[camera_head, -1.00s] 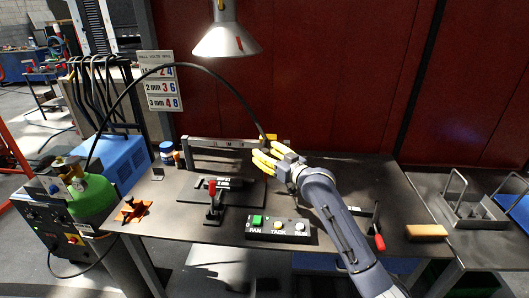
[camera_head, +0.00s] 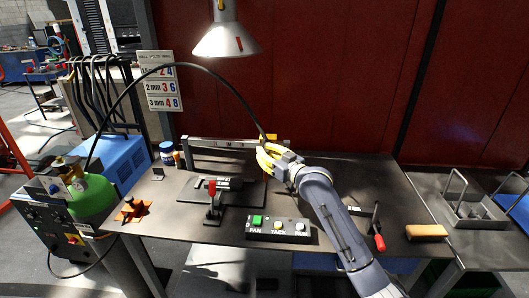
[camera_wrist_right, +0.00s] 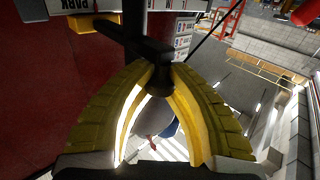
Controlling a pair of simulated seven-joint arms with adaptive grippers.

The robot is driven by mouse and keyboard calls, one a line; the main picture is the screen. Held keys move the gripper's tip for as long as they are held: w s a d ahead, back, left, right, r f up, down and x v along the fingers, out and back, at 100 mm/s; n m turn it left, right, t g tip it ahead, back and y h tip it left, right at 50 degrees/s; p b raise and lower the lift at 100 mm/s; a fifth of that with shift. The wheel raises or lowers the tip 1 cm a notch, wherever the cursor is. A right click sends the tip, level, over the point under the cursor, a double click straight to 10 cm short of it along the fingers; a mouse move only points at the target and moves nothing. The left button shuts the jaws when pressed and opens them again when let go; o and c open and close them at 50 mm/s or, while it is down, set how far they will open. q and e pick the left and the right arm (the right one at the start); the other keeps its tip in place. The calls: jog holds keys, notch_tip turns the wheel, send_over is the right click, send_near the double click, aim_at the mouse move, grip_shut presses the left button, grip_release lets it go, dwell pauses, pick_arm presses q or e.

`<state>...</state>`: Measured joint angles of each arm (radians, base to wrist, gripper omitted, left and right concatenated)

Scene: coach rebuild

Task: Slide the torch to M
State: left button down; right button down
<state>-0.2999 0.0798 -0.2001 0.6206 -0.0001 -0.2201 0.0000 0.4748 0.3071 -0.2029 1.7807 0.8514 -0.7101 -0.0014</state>
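The torch (camera_wrist_right: 158,72) is a dark part that shows in the right wrist view, with a dark bar running from it to the upper left. In the head view it is mostly hidden at the right end of the pale rail (camera_head: 215,143), where the black hose ends. My right gripper (camera_head: 263,155) is at that end. In the right wrist view its yellow fingers (camera_wrist_right: 162,72) close in on both sides of the torch's dark knob and appear to touch it. The rail carries small letters, too small to read surely; a PARK label (camera_wrist_right: 78,4) shows in the wrist view. My left gripper is not in view.
A black hose (camera_head: 190,68) arches over the bench (camera_head: 160,215). A lamp (camera_head: 227,40) hangs above.

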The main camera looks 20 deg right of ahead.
jog(key=shift+r, duration=0.2)
jog(key=shift+a, duration=0.15)
jog(key=w+a, duration=0.3)
jog(key=a, duration=0.5)
jog(key=w+a, duration=0.2)
jog(key=a, duration=0.5)
jog(key=shift+w+a+r, duration=0.3)
jog(key=shift+w+a, duration=0.1)
jog(key=c, duration=1.6)
grip_release()
jog(key=o, duration=0.5)
jog(key=shift+f, duration=0.3)
jog(key=shift+s+d, duration=0.1)
